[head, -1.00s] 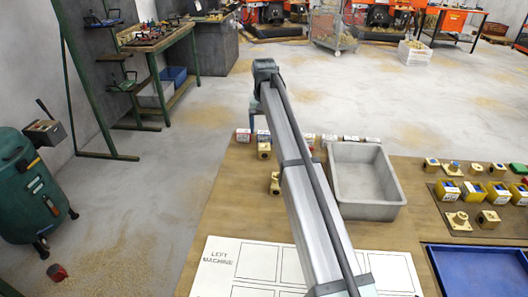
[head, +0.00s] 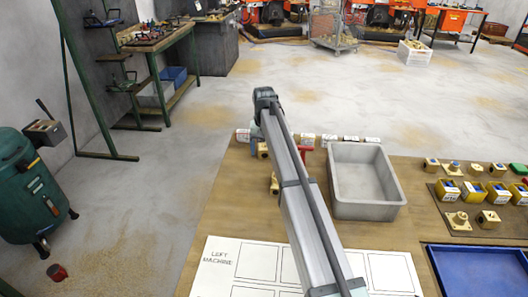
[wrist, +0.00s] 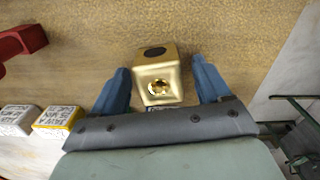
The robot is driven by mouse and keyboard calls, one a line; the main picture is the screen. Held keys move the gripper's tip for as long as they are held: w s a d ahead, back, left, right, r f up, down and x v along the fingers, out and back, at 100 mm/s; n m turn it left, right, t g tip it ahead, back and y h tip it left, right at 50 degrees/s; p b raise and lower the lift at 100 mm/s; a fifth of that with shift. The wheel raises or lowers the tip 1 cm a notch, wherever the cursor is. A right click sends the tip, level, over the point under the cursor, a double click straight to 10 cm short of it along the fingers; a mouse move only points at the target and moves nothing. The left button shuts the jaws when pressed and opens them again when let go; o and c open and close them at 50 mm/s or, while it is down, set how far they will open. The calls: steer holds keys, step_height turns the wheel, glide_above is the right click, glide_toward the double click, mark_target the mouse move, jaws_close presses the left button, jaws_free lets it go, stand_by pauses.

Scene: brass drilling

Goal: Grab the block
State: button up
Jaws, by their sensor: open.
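A brass block (wrist: 159,88) with a dark round opening on one face and a gold-rimmed hole on another sits in the middle of the wrist view. My gripper (wrist: 160,66) is open, with one blue finger on each side of the block and a small gap showing at both sides. In the head view, a brass block (head: 262,150) stands on the wooden table beside my arm. A second brass block (head: 274,186) is nearer and partly hidden by my arm. The fingers are mostly hidden in the head view.
A row of labelled small blocks (head: 330,139) lines the table's far edge; some show in the wrist view (wrist: 57,118). A red part (wrist: 22,42) is nearby. A grey metal bin (head: 366,208) stands to the right. The table's left edge is close to the block.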

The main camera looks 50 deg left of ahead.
jaws_close()
stand_by(0.6)
